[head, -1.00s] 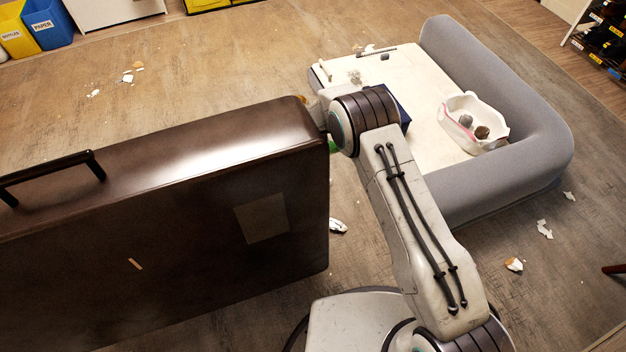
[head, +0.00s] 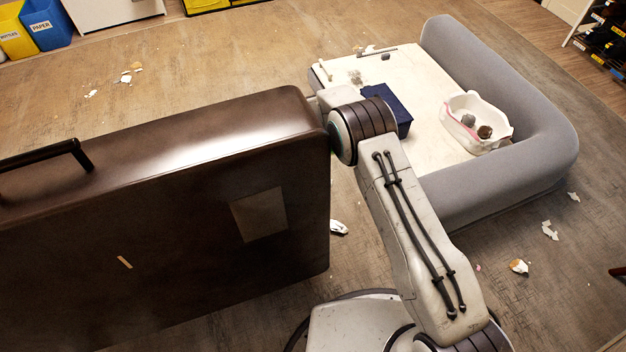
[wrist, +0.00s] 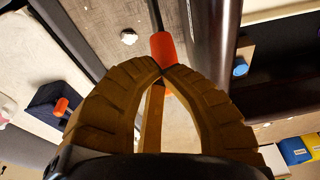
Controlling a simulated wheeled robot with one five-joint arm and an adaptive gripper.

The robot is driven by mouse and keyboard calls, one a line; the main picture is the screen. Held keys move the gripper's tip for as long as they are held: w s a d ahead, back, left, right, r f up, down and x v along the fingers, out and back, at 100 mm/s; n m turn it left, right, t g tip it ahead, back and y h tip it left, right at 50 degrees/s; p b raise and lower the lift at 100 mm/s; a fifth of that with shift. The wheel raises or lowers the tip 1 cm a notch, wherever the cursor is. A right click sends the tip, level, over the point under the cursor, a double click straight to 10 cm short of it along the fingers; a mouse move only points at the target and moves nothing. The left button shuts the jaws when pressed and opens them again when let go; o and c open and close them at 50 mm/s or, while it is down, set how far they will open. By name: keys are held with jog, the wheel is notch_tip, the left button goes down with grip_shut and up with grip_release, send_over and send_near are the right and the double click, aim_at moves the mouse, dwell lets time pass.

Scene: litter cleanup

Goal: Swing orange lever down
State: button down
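In the wrist view an orange lever (wrist: 163,48) sits at the end of a thin dark rod, just beyond my fingertips. My gripper (wrist: 165,70) has two ribbed yellow-brown fingers whose tips come together at the lever's near end. They look shut with nothing clearly between the tips; whether they touch the lever I cannot tell. A large dark brown case (head: 160,190) with a black handle fills the left of the head view. It hides my gripper and the lever there.
A dark blue box (head: 388,108) stands on a cream pad with a grey bolster (head: 500,90); an orange knob (wrist: 62,105) shows by it in the wrist view. A white basket (head: 477,122) holds lumps. Paper scraps (head: 519,266) lie on the floor. Bins (head: 45,25) stand far left.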

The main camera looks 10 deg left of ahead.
jog(key=shift+w+a+f+b, duration=0.4)
jog(key=shift+w+f+b, duration=0.05)
jog(key=shift+w+b, duration=0.2)
jog(key=shift+s, duration=0.1)
jog(key=shift+w+a+f+b, duration=0.2)
jog(key=shift+w+f+b, duration=0.25)
jog(key=shift+f+b, duration=0.45)
jog(key=shift+w+a+f+b, duration=0.1)
jog(key=shift+w+a+b, duration=0.2)
jog(key=shift+b, duration=0.45)
jog(key=shift+d, duration=0.1)
jog(key=shift+w, duration=0.1)
